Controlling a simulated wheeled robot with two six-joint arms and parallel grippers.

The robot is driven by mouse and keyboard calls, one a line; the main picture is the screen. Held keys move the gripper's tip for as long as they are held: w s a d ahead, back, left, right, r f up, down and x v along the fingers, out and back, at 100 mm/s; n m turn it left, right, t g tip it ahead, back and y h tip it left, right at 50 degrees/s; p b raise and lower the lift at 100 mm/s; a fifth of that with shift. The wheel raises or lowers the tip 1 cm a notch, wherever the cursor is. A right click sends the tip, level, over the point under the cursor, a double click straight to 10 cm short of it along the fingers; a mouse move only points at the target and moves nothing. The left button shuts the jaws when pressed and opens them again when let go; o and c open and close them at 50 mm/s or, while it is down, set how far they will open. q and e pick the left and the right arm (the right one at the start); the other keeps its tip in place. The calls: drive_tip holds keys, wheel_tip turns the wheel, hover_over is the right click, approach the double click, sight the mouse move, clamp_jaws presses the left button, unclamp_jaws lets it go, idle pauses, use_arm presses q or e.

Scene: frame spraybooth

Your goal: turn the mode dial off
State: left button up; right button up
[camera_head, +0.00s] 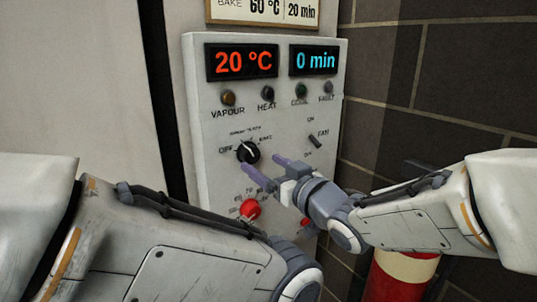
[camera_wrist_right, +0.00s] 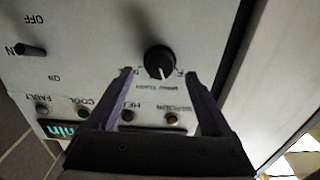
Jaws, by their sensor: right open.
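The mode dial (camera_head: 248,152) is a round black knob on the pale control panel, with OFF printed to its left and BAKE to its upper right. In the right wrist view the dial (camera_wrist_right: 158,60) shows a white pointer mark towards the small label above the knob on the panel, not towards OFF. My right gripper (camera_head: 261,162) is open and empty, with its purple fingers pointing at the panel just below and right of the dial. In the wrist view its fingertips (camera_wrist_right: 158,73) lie either side of the dial's picture; contact is not visible. My left gripper is out of view.
The panel (camera_head: 215,185) carries a red 20 °C display (camera_head: 241,62), a blue 0 min display (camera_head: 314,60), several lamps, a FAN switch (camera_head: 315,141) and a red knob (camera_head: 250,209) below the dial. A brick wall stands at right. My left arm fills the lower left.

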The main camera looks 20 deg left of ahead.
sight(254, 157)
drive_tip(key=shift+p+x, duration=0.45)
drive_tip(key=shift+x, duration=1.85)
clamp_jaws()
drive_tip(key=shift+f+n+b, duration=0.2)
drive_tip(key=shift+n+b, duration=0.5)
drive_tip(key=shift+b, duration=0.35)
drive_tip(key=n+b, duration=0.4)
drive_tip(key=shift+b, duration=0.3)
drive_tip(key=shift+d+n+b, duration=0.1)
drive_tip(key=shift+n+b, duration=0.8)
drive_tip(key=shift+n, duration=0.1)
drive_tip(key=shift+r+n+b, duration=0.15)
drive_tip(key=shift+n+b, duration=0.4)
drive_tip(key=shift+n, duration=0.25)
